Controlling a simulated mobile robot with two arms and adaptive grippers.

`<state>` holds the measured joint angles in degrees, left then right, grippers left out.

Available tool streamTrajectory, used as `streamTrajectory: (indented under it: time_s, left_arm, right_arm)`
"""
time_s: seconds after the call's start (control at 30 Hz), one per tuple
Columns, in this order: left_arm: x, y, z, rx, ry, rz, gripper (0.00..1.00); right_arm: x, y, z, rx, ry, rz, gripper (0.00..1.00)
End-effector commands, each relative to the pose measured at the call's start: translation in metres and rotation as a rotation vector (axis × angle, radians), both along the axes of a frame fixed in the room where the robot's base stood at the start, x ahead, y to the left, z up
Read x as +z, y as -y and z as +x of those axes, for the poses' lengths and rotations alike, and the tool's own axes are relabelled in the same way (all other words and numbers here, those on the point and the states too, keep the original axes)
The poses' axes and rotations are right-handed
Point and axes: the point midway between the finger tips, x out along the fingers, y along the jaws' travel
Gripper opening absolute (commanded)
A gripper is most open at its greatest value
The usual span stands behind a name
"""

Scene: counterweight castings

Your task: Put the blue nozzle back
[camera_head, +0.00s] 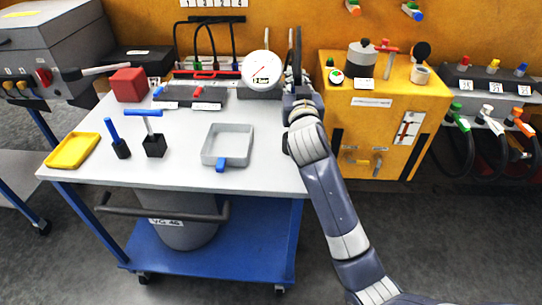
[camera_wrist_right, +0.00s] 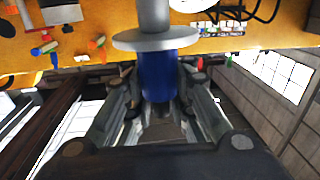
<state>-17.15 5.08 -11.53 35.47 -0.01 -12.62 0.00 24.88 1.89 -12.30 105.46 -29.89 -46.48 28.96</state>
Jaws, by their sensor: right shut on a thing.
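My right gripper (camera_head: 297,75) is above the back right corner of the trolley, beside the white dial gauge. In the right wrist view my right gripper (camera_wrist_right: 158,100) is shut on a blue cylinder with a wide grey flange and a grey stem, which looks like the blue nozzle (camera_wrist_right: 158,75). The fingers press on its blue part from both sides. In the head view the held thing is mostly hidden by the gripper. My left gripper is not in view.
The white trolley top (camera_head: 185,178) carries a grey tray (camera_head: 228,130), a yellow tray (camera_head: 97,150), a red block (camera_head: 128,84) and the dial gauge (camera_head: 262,68). A yellow cabinet (camera_head: 345,125) stands to the right. Several hoses with coloured ends (camera_head: 484,110) hang farther right.

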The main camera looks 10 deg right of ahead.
Motion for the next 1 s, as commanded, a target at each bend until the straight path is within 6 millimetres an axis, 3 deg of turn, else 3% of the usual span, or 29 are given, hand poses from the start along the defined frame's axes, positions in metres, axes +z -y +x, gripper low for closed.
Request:
streamTrajectory:
  time_s: [0.17,0.3,0.47,0.7,1.0]
  left_arm:
    - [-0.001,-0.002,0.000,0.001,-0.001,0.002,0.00]
    - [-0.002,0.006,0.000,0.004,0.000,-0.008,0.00]
    - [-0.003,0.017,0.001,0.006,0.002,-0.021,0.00]
    - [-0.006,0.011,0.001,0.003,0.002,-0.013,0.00]
    - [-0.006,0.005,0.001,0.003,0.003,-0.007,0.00]
  right_arm:
    - [-0.019,-0.004,-0.001,0.012,-0.004,-0.002,0.00]
    - [-0.042,-0.004,-0.001,0.013,-0.003,0.000,0.00]
    - [-0.056,-0.004,-0.001,0.014,0.000,0.000,0.00]
    - [-0.095,-0.004,-0.001,0.014,-0.001,0.000,0.00]
    - [-0.100,-0.004,-0.001,0.014,0.002,0.001,0.00]
